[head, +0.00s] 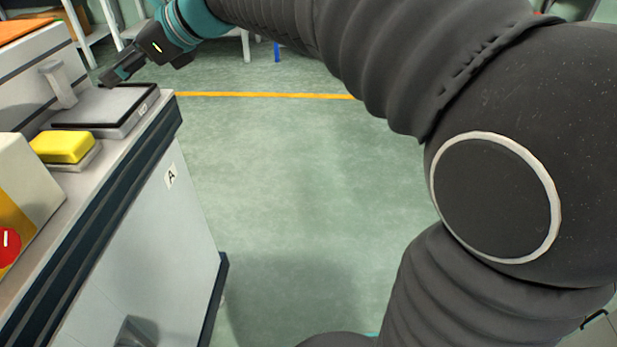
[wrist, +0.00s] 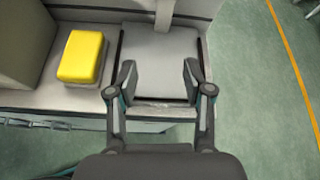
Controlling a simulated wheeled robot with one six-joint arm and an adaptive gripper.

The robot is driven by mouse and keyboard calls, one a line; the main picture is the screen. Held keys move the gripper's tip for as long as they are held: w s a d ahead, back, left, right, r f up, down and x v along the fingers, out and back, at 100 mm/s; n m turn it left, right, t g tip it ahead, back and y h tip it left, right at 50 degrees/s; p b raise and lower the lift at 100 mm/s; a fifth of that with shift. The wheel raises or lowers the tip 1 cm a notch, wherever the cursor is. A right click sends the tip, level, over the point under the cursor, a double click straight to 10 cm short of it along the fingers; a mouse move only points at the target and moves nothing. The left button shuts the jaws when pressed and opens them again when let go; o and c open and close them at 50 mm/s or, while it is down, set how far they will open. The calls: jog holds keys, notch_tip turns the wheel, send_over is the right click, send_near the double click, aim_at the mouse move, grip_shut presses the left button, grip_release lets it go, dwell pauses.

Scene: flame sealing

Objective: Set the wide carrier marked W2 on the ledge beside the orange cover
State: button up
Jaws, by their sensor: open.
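A wide, flat carrier (head: 105,103) with a grey top and dark edges lies on the counter in the head view. A small label sits on its near edge, too small to read for sure. The carrier also shows in the wrist view (wrist: 160,50). My gripper (head: 110,79) is above the carrier's far part in the head view. In the wrist view my gripper (wrist: 159,72) is open, its two fingers apart over the carrier's near part, nothing between them but the grey top. An orange surface (head: 22,29) shows at the top left of the head view, possibly the orange cover.
A yellow block (head: 63,147) lies on a small base beside the carrier. A light grey post (head: 58,84) stands at the carrier's back side. A white and yellow box with a red button (head: 8,245) is nearer. The cabinet marked A (head: 171,176) borders open green floor.

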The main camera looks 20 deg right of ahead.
jog(key=s+d+f+n+h, duration=0.5)
jog(key=s+d+f+n, duration=0.5)
jog(key=s+d, duration=0.2)
jog(key=s+d+f+n+h, duration=0.6)
jog(key=s+d+f+n, duration=0.5)
jog(key=d, duration=0.3)
jog(key=shift+s+h, duration=0.3)
jog(key=shift+s, duration=0.1)
jog(key=shift+c, duration=0.9)
jog(key=shift+a, duration=0.2)
